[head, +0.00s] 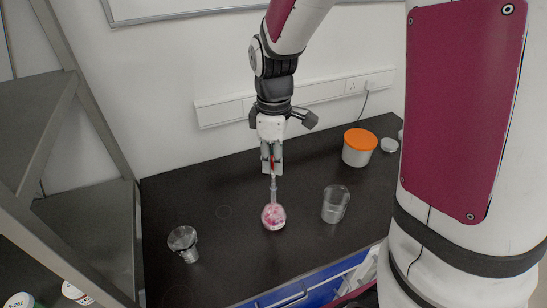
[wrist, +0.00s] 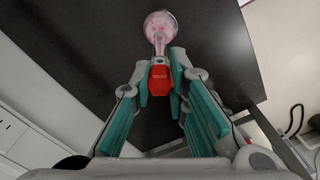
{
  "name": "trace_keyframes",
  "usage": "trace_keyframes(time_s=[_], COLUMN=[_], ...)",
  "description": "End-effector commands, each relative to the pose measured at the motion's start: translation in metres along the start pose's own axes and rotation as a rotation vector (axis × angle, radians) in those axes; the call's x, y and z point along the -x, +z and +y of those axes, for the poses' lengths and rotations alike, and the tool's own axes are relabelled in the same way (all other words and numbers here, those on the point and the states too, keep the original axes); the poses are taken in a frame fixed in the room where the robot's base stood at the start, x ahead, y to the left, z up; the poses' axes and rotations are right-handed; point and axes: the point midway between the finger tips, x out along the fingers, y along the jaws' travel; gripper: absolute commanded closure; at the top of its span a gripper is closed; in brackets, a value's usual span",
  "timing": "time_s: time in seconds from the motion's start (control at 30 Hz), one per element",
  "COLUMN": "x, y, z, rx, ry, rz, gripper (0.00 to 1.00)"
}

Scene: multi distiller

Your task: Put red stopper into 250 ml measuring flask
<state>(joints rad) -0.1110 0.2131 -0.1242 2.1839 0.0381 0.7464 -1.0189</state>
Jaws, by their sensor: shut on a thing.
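The red stopper (wrist: 160,78) is between the teal finger pads of my gripper (wrist: 161,70) in the wrist view, and the gripper is shut on it. In the head view only a thin strip of red shows between the fingers of my gripper (head: 272,162). The measuring flask (head: 273,216) is a round clear bulb with pinkish-red contents and a narrow neck, upright on the black bench directly below my gripper. In the wrist view the flask (wrist: 160,27) is beyond the stopper, in line with it. I cannot tell whether stopper and neck touch.
A clear beaker (head: 335,204) stands right of the flask. A small glass vessel (head: 183,243) stands to the left. A tub with an orange lid (head: 359,147) is at the back right. Grey shelving (head: 90,130) bounds the left side. The bench between is clear.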

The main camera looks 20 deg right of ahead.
Motion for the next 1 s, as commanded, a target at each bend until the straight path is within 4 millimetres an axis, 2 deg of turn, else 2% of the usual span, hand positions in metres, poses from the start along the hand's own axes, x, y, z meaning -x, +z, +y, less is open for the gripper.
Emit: trace_keyframes(time_s=[0.47,0.5,0.6,0.87,1.0], x=[-0.0091,-0.0094,-0.009,-0.0088,-0.0025], y=[-0.0001,-0.0001,0.0,0.0,-0.0004], z=[0.0003,0.0003,0.0001,0.0001,0.0005], rx=[0.0,0.0,0.0,0.0,0.0], ry=[0.0,0.0,0.0,0.0,0.002], rz=[0.0,0.0,0.0,0.0,0.002], gripper=[0.93,0.83,0.62,0.62,0.62])
